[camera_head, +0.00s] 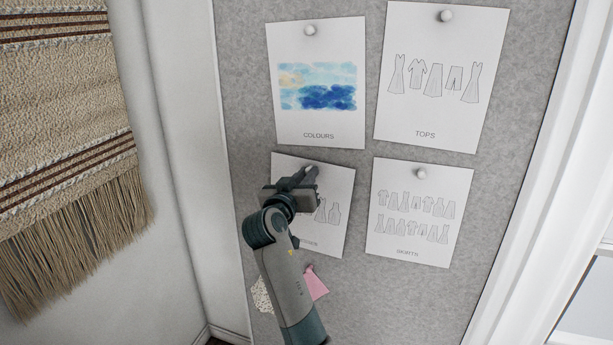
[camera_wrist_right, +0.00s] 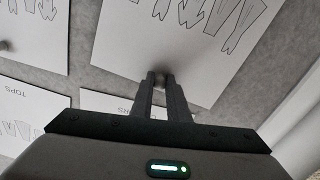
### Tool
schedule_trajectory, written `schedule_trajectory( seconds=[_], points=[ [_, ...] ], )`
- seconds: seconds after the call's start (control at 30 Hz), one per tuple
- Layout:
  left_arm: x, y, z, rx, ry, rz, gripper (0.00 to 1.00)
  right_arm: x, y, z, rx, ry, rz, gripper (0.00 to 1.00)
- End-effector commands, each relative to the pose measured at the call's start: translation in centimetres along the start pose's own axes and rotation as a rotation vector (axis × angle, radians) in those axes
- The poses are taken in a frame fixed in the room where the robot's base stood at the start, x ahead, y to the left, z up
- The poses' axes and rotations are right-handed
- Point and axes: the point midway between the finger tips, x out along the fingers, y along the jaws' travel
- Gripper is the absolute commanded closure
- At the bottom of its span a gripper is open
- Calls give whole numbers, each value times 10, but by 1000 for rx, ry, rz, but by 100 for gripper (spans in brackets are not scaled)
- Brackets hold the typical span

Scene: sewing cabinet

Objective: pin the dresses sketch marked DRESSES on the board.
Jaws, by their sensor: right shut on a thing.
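The dresses sketch (camera_head: 335,180) is a white sheet flat against the grey board (camera_head: 240,90), at lower left of the sheets. My right arm covers its left part and most of its label, so only the label's end and a few dress outlines show. My right gripper (camera_head: 309,173) is at the sheet's top edge, shut on a small pin that its fingers mostly hide. In the wrist view the narrow fingers (camera_wrist_right: 160,78) meet at the edge of the sketch (camera_wrist_right: 185,45). Whether the pin is in the board cannot be told. My left gripper is not in view.
Pinned sheets COLOURS (camera_head: 318,115) and TOPS (camera_head: 425,115) hang above, and SKIRTS (camera_head: 417,175) hangs to the right. A pink fabric swatch (camera_head: 316,281) and a speckled one (camera_head: 262,294) are below. A woven hanging (camera_head: 65,110) is at left.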

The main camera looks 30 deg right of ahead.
Motion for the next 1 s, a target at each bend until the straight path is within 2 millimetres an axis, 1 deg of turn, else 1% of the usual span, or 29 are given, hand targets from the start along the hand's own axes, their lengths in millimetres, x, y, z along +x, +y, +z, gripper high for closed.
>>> schedule_trajectory(
  seconds=[0.9,0.93,0.97,1.0],
  points=[
    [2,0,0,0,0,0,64,6,0,0,0,1,0,100],
    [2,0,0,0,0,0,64,6,0,0,0,1,0,81],
    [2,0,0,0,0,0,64,6,0,0,0,1,0,74],
    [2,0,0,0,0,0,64,6,0,0,0,1,0,64]
  ],
)
